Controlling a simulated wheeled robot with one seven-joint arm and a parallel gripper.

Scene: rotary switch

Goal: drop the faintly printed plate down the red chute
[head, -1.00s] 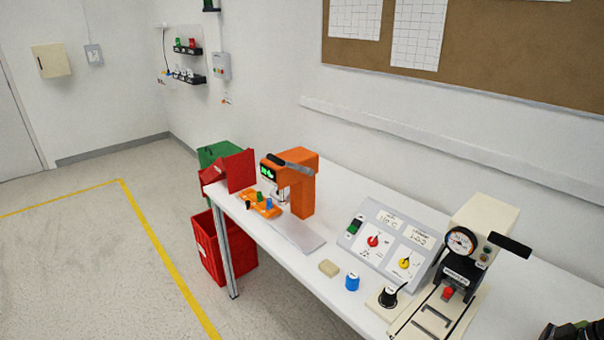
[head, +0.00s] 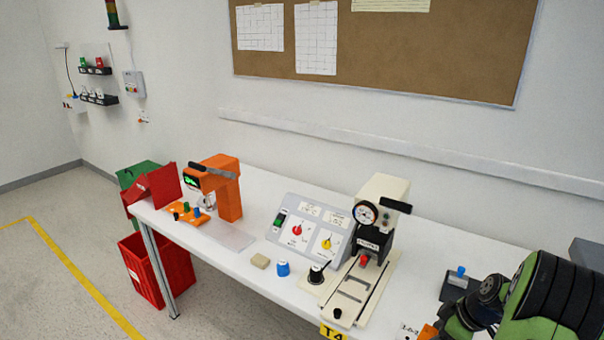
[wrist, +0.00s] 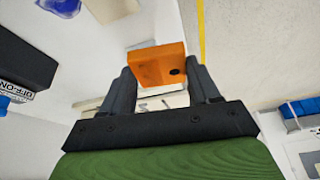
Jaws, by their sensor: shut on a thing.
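My gripper (wrist: 163,82) is shut on an orange plate (wrist: 156,64) with a dark round spot near one end. No print shows on the face turned to the wrist camera. In the head view a bit of the orange plate (head: 428,332) shows at the bottom edge, beside my green and black arm; the fingers there are largely cut off. The red chute (head: 155,187) stands at the far left end of the white bench, well away from my gripper.
A red bin (head: 160,272) stands on the floor below the bench's left end, with a green box (head: 138,176) behind the chute. An orange press (head: 228,190), a grey switch panel (head: 310,228) and a cream gauge press (head: 382,215) stand along the bench (head: 215,262).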

